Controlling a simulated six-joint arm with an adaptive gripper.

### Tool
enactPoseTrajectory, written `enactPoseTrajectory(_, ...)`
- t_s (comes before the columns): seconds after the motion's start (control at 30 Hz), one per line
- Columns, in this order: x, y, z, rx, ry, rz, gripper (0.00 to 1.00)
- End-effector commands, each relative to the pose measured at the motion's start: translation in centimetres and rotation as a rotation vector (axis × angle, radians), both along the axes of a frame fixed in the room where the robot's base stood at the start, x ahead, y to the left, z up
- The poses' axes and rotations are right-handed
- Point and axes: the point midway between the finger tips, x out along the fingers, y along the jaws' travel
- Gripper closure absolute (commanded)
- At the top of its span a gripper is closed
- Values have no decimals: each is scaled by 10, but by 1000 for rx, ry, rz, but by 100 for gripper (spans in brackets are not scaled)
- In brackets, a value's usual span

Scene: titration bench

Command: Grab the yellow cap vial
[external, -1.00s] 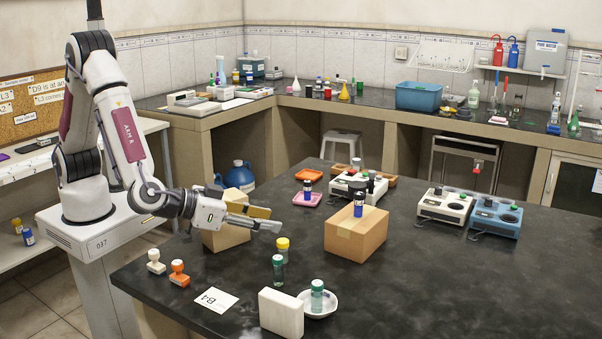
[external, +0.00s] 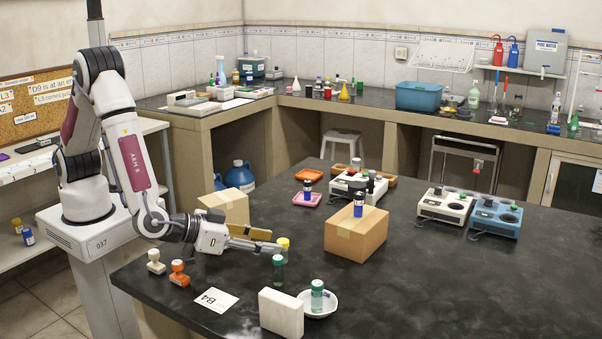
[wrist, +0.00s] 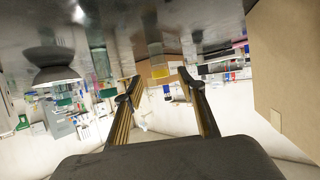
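The yellow cap vial (external: 283,243) stands on the black bench just at the tips of my gripper (external: 274,242); its lower part is largely hidden in the external view. My gripper is low over the bench and points right. In the wrist view, which appears upside down, my gripper (wrist: 159,80) is open, with its two fingers apart. The yellow cap (wrist: 157,75) shows in the gap at the fingertips. I cannot tell whether the vial is fully between the fingers or just beyond them.
A green cap vial (external: 278,272) stands close in front of the yellow one. Another green cap vial (external: 317,296) is in a white dish (external: 330,305) by a white block (external: 281,313). Cardboard boxes (external: 355,236) (external: 226,205) stand behind.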

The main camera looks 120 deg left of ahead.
Motion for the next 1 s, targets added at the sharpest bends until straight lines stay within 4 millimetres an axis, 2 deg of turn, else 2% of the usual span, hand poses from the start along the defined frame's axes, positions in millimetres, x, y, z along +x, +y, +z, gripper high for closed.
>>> enactPoseTrajectory(0.23,0,0,-2,1,1,0,60)
enactPoseTrajectory(0.4,0,0,-12,1,1,0,60)
enactPoseTrajectory(0.73,21,31,-27,-1,0,2,60)
enactPoseTrajectory(1.0,27,38,-31,-2,1,0,60)
